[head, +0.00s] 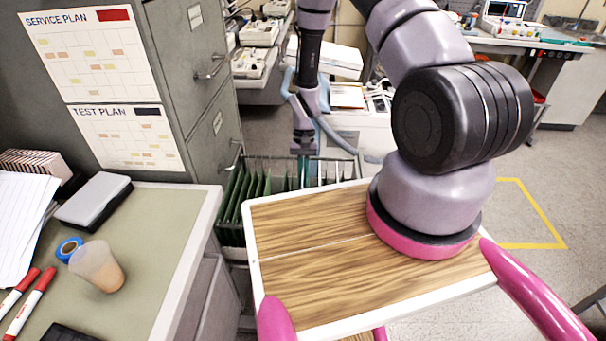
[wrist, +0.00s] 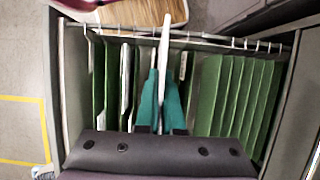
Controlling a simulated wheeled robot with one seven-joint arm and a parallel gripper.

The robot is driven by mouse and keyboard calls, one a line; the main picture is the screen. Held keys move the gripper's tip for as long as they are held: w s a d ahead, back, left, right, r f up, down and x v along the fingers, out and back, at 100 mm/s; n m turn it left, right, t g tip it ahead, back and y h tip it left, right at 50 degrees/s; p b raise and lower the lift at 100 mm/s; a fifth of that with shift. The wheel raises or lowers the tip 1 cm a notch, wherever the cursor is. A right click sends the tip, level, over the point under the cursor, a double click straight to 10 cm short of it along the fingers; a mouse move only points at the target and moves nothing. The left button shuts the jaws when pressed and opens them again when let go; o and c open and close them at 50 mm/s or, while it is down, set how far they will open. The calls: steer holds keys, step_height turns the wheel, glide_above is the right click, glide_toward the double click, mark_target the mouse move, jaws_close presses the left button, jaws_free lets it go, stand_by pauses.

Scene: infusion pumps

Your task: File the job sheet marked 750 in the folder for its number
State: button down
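In the wrist view, my gripper (wrist: 162,95) has two teal fingers pointing into a metal frame of green hanging folders (wrist: 235,95). A thin white sheet (wrist: 166,50), seen edge-on, stands between the fingers, and they look shut on it. No number can be read on it. Folders hang on both sides of the sheet, some with white tabs or papers; I cannot tell which folder it lines up with. In the head view, the folders (head: 250,192) hang beyond my wooden top, and my gripper (head: 304,148) points down over them; its fingertips are hard to make out.
A grey cabinet (head: 190,75) with charts stands at the left. A bench (head: 165,215) in front of it holds a cup (head: 97,266), tape (head: 68,249), markers and papers. A white-topped unit with equipment stands behind the folders. Open floor lies at the right.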

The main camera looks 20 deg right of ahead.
steer(key=shift+f, duration=5.55)
steer(key=c, duration=1)
jaws_free()
steer(key=v, duration=1)
steer(key=shift+w+r, duration=0.15)
steer(key=shift+r, duration=0.2)
